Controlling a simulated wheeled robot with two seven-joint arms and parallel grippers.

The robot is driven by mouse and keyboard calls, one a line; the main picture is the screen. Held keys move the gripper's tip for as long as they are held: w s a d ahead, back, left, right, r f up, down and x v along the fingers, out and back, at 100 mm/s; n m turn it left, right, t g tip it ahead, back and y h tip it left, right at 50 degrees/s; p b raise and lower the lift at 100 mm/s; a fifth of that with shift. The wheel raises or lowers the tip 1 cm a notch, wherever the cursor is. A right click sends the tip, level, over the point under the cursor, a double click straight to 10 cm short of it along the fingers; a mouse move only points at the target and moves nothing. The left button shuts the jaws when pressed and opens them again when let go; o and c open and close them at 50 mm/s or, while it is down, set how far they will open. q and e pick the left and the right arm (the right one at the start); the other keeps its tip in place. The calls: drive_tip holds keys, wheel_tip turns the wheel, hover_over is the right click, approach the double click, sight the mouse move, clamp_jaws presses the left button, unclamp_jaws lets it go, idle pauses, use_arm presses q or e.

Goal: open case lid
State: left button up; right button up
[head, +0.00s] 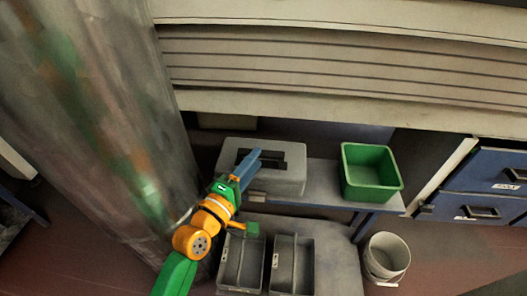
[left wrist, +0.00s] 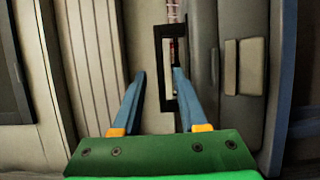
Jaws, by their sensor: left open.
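The grey case (head: 289,178) sits on the table with its lid shut and a dark handle on top. My left gripper (head: 255,158) reaches over the case from the front left, and its blue fingers partly cover the handle. In the left wrist view, the left gripper (left wrist: 159,73) is open, with a finger on either side of the black handle (left wrist: 164,98). The right finger overlaps the handle's edge in the picture; I cannot tell whether it touches. The case's grey side with light latch-like plates (left wrist: 230,68) shows at the right. My right gripper is not in view.
A green bin (head: 372,195) stands right of the case on the table (head: 322,178). Two grey trays (head: 292,262) lie on a lower surface in front. A white bucket (head: 386,256) stands on the floor, and blue drawers (head: 488,172) are at the right.

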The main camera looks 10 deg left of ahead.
sight(262, 155)
use_arm(q)
drive_tip(key=x, duration=0.3)
drive_tip(key=shift+w+d+f+b, duration=0.1)
drive_tip(key=shift+w+d+b, duration=0.05)
drive_tip(key=shift+w+b, duration=0.15)
clamp_jaws()
idle(1.1)
